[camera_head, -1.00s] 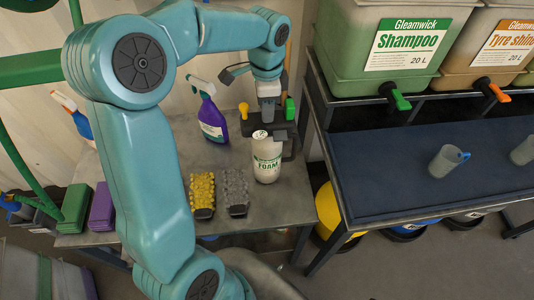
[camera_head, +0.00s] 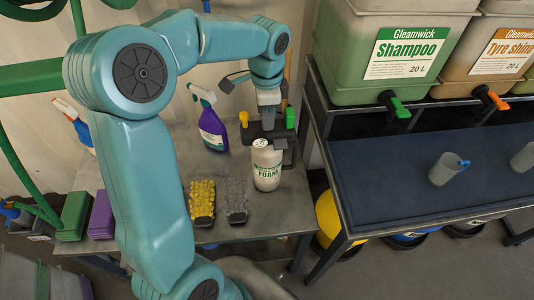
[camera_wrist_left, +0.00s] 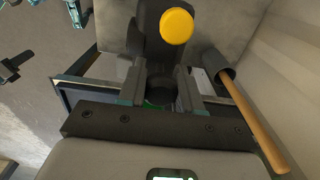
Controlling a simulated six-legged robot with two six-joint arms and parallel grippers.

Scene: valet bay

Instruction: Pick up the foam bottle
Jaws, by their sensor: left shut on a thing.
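The foam bottle (camera_head: 267,170) is white with a green-lettered label and stands upright on the grey table in the head view. My left gripper (camera_head: 270,140) reaches down to its top from behind, with the fingers at its upper part. In the left wrist view the two fingers (camera_wrist_left: 161,88) are apart with a dark round part between them, and the jaws are shut on the bottle. The bottle's white body is hidden in that view. My right gripper is not in view.
A purple spray bottle (camera_head: 212,132) stands just left of the foam bottle. A yellow brush (camera_head: 202,202) and a grey one (camera_head: 235,201) lie in front. A dark-topped bench (camera_head: 400,180) with a grey cup (camera_head: 446,170) stands right. A wooden handle (camera_wrist_left: 252,115) shows in the wrist view.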

